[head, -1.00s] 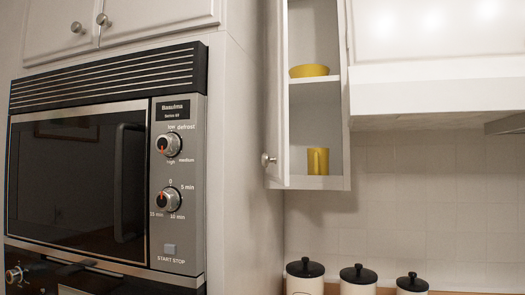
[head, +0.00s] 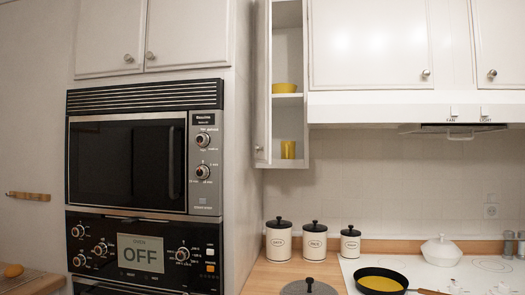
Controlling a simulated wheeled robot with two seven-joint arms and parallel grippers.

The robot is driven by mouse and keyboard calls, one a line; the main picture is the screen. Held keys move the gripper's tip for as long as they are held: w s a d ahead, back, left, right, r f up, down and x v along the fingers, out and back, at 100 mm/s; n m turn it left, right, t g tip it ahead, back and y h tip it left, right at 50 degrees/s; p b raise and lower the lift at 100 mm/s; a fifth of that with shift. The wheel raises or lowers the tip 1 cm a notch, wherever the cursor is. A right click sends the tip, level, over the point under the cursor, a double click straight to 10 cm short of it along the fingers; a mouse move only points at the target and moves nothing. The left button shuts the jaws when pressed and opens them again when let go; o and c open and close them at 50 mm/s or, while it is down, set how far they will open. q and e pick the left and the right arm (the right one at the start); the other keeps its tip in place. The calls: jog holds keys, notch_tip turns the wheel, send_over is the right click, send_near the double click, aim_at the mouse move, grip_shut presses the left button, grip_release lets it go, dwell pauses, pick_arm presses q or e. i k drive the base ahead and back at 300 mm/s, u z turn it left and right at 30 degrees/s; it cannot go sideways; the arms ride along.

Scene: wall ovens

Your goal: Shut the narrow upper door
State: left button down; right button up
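The narrow upper door (head: 261,90) is white and stands open, hinged at the left of a narrow upper cabinet and swung out towards me. Its small round knob (head: 258,148) is near the lower edge. The open narrow cabinet (head: 289,55) shows a yellow bowl (head: 284,88) on its shelf and a yellow cup (head: 288,149) on its floor. Neither of my grippers shows in the head view.
A tall wall-oven unit (head: 146,160) stands left of the door. Below are the wooden counter (head: 262,275), several white canisters with black lids (head: 314,242), a grey lid (head: 309,287) and a pan (head: 381,281) on the white hob. A range hood (head: 415,108) is to the right.

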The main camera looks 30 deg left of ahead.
aim_at(264, 8)
jog(key=u, duration=0.55)
jog(key=i, duration=0.85)
jog(key=z, duration=0.4)
